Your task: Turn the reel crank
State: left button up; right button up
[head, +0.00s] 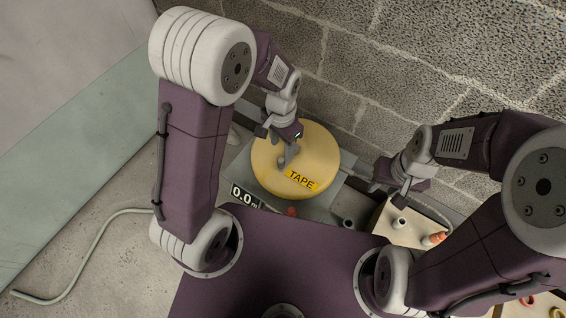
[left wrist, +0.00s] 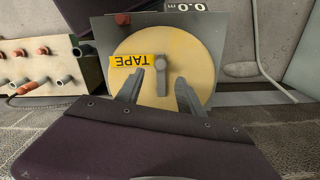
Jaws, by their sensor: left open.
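The reel is a round yellow disc (head: 318,150) with a yellow TAPE label (head: 300,179). A grey crank (head: 288,157) lies on its face. In the left wrist view the reel (left wrist: 193,50) fills the middle, and the crank (left wrist: 161,75) stands upright in the picture, right of the label (left wrist: 131,61). My left gripper (left wrist: 160,79) is open, its fingers on either side of the crank with gaps showing; I cannot tell their height above it. In the head view my left gripper (head: 282,133) covers part of the reel. My right gripper (head: 388,182) is right of the reel; its jaws are unclear.
A display reading 0.0 m (head: 244,196) and a red knob (head: 291,211) sit on the reel's grey base. A pale box with sockets (head: 394,233) and an orange plug (head: 435,238) stands at right. A block wall (head: 430,50) rises behind. A grey hose (head: 84,254) lies on the floor.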

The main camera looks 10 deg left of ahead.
aim_at(282, 159)
pick_arm(q)
notch_tip(282, 159, down, 9)
jog(key=b, duration=0.5)
grip_shut()
jog(key=shift+r, duration=0.1)
dwell(1.1)
